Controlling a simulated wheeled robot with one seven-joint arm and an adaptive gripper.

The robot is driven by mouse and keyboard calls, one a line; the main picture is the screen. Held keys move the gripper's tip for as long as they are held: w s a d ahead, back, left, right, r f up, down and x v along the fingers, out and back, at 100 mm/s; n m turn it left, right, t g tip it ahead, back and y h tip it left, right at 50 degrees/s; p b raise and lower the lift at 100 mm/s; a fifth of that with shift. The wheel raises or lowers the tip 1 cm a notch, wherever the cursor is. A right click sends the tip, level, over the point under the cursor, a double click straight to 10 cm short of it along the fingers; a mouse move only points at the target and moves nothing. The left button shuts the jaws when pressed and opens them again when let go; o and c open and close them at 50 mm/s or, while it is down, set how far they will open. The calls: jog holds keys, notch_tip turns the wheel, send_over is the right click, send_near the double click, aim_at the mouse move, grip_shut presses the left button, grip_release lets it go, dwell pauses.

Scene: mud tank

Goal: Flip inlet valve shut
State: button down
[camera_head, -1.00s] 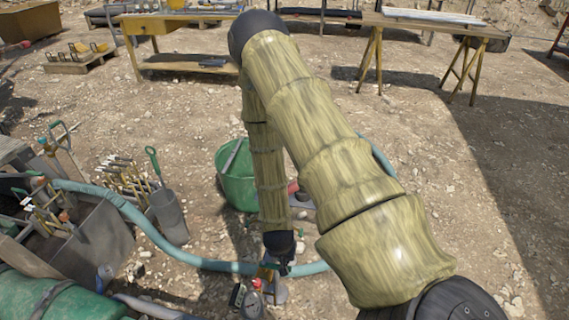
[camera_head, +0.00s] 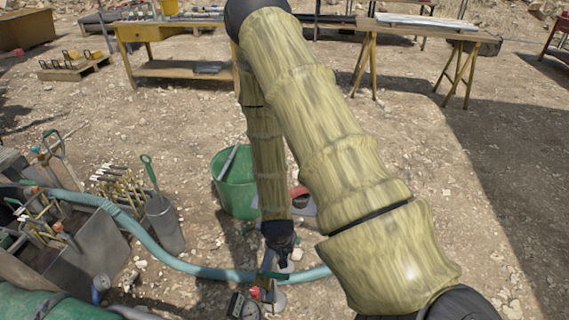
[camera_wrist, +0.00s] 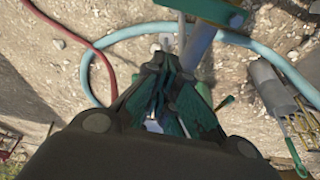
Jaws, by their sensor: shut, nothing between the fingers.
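A green lever-like bar (camera_wrist: 215,10) crosses a grey upright pipe (camera_wrist: 200,45) at the top of the wrist view. It looks like the inlet valve's handle. The same green bar (camera_head: 272,275) shows small in the head view, beside a round gauge (camera_head: 243,306) and an orange-red part (camera_head: 256,293). My gripper (camera_wrist: 167,62) is shut and empty, its fingertips close to the pipe and below the bar in the wrist view. In the head view my gripper (camera_head: 281,250) points down just above the valve. I cannot tell whether it touches the pipe or bar.
A light-blue hose (camera_head: 190,267) curves over the gravel around the valve. A green bucket (camera_head: 232,190) stands behind my arm. A grey tool bin (camera_head: 95,255) and a metal holder (camera_head: 165,224) stand at left. A red hose (camera_wrist: 88,60) shows in the wrist view.

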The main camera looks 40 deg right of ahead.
jog(key=shift+v, duration=2.15)
jog(key=shift+s+f, duration=0.1)
